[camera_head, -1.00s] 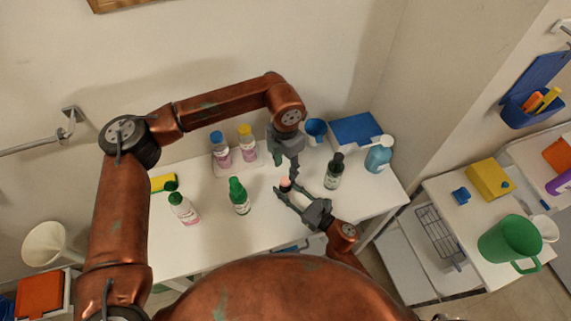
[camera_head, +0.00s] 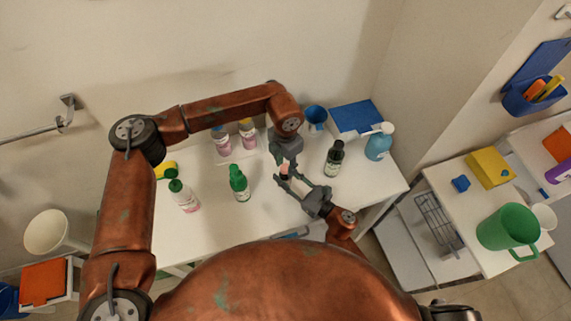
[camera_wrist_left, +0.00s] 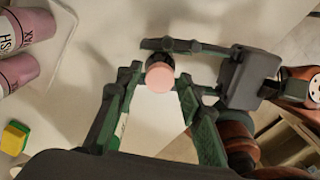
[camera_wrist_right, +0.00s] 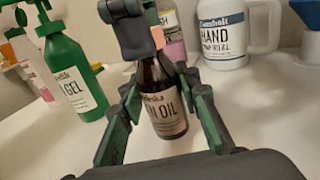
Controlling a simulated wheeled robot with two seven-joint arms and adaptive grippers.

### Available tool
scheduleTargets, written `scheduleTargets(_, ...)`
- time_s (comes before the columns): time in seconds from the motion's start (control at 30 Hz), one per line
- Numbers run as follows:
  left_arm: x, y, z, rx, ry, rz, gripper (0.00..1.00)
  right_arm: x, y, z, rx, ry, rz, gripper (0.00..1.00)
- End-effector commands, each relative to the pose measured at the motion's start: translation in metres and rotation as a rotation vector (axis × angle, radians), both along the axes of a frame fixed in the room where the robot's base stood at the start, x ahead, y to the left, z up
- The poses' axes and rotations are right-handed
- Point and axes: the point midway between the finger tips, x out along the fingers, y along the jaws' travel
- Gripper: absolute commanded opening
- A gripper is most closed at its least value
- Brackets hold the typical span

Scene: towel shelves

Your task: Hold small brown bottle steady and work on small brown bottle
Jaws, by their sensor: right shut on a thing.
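My left gripper (camera_head: 285,165) is above the bottle, pointing down. In the left wrist view its fingers (camera_wrist_left: 158,85) stand apart on either side of the cap, with gaps. The bottle body is mostly hidden in the head view.
A dark bottle (camera_head: 334,158) and a blue pump bottle (camera_head: 378,145) stand right of the grippers. A green-topped bottle (camera_head: 239,184) and a white bottle with green cap (camera_head: 186,197) stand left.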

Motion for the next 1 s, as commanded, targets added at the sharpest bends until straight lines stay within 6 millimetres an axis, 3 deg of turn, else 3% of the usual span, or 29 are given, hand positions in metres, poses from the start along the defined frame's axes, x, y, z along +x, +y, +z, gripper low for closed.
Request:
scheduleTargets(0.47, 0.0001, 0.0001, 0.0004, 0.0, 0.0, 0.0, 0.0, 0.0, -0.0001, -0.0002, 0.0, 0.0, 0.0, 0.0)
scheduleTargets(0.73, 0.0001, 0.0001, 0.0004, 0.0, 0.0, -0.01, 0.0, 0.0, -0.0001, -0.0003, 0.0, 0.0, 0.0, 0.0)
scheduleTargets(0.77, 0.0002, 0.0001, 0.0004, 0.0, 0.0, -0.01, 0.25, 0.0, -0.0001, -0.0003, 0.0, 0.0, 0.0, 0.0)
scheduleTargets(1.0, 0.0002, 0.0001, 0.0004, 0.0, 0.0, -0.01, 0.42, 0.0, -0.0001, -0.0003, 0.0, 0.0, 0.0, 0.0)
